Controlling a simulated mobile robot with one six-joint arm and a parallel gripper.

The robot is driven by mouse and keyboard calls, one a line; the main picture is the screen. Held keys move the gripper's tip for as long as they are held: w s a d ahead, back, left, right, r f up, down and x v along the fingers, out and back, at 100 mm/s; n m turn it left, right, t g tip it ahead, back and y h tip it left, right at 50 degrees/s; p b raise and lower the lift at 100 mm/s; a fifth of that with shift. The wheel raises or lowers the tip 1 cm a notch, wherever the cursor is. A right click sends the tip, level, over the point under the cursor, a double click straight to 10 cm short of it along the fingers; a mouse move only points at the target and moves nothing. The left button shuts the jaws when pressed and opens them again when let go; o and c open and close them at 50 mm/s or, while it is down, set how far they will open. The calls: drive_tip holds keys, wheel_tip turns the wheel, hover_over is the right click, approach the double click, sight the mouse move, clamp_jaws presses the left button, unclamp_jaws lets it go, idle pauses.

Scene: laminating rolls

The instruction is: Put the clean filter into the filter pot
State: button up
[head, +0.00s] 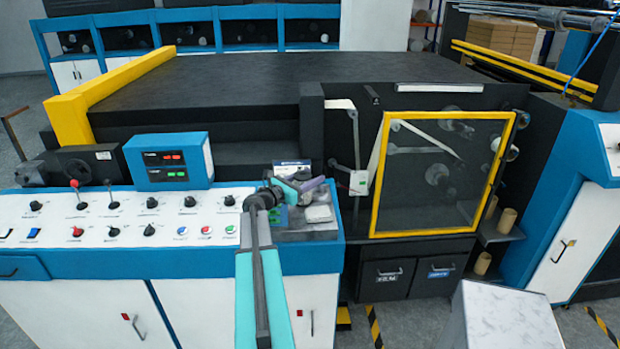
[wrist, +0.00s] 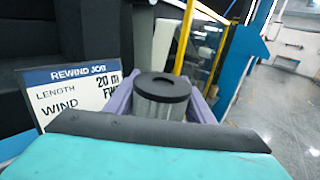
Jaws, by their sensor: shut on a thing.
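The filter (wrist: 162,100), a grey mesh cylinder with a dark round cap that has a hole in it, sits between the purple fingers of my gripper (wrist: 161,88) in the wrist view. My gripper is shut on it. In the head view my gripper (head: 300,186) is over the right end of the control console, and the filter cannot be made out there. I cannot identify the filter pot for sure in either view. A pale upright shape (wrist: 165,42) stands beyond the filter in the wrist view, partly hidden by it.
A "REWIND JOB" card (wrist: 72,92) stands left of my gripper. Small grey items (head: 318,213) lie on the console's dark tray below my gripper. A yellow-framed window (head: 440,175) is to the right. The control console (head: 130,220) has several knobs.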

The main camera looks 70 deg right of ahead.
sight(296, 184)
drive_tip(key=shift+f, duration=0.15)
drive_tip(key=o, duration=1.1)
drive_tip(key=shift+c, duration=0.2)
drive_tip(key=shift+r, duration=0.25)
drive_tip(key=shift+w+a+f, duration=0.15)
drive_tip(key=shift+w+a, duration=0.15)
drive_tip(key=shift+a, duration=0.35)
drive_tip(key=b+v, duration=0.3)
drive_tip(key=v, duration=0.7)
drive_tip(key=shift+w+a+b, duration=0.15)
drive_tip(key=shift+a+b, duration=0.1)
drive_tip(key=shift+b, duration=0.05)
